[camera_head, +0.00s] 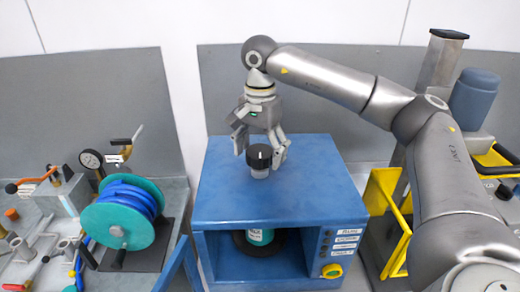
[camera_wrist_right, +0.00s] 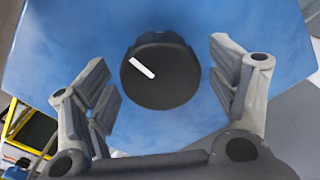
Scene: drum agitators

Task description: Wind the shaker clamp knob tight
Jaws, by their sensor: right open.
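The black clamp knob (camera_head: 259,157) stands on a light grey stem on top of the blue shaker housing (camera_head: 215,183). A white line marks the knob's top; in the right wrist view the knob (camera_wrist_right: 160,76) shows this line pointing to the upper left. My right gripper (camera_head: 262,150) points down over the knob with its fingers open on either side. In the right wrist view the open fingers (camera_wrist_right: 165,85) flank the knob, with gaps on both sides. A teal and dark container (camera_head: 262,236) sits inside the housing's open front, below the knob. My left gripper is not in view.
A teal reel with blue hose (camera_head: 117,226) and a pressure gauge (camera_head: 91,159) stand on the left bench. Yellow frames (camera_head: 384,190) and a blue-grey cylinder (camera_head: 475,98) stand at right. The housing top around the knob is clear. A yellow control (camera_head: 332,271) sits on its front.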

